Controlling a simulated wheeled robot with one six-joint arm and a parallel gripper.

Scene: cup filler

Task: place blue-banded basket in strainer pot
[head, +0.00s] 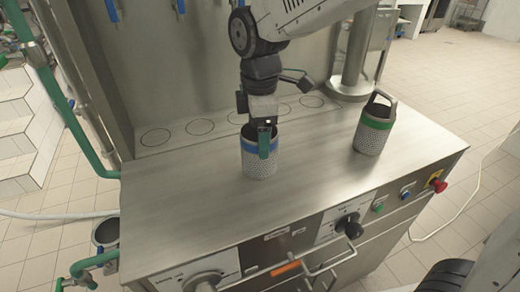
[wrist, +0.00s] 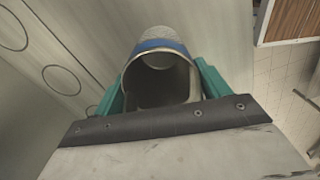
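The blue-banded basket (head: 259,168) is a perforated metal cylinder with a blue band. It stands upright on or just above the steel counter, left of the middle in the head view. My gripper (head: 264,140) points down over it, with one green finger in front of the blue band. In the wrist view the basket (wrist: 160,44) lies between the two green fingers, its rim or handle loop close to both. I cannot tell whether the fingers press on it. An open dark-rimmed vessel (head: 105,231) hangs low at the machine's left side; I cannot tell whether it is the strainer pot.
A green-banded basket (head: 375,128) with a handle stands on the right of the counter (head: 190,205). A steel column (head: 352,60) rises behind it. Ring marks line the back ledge. Knobs and a red button (head: 440,187) are on the front panel. The counter's left side is clear.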

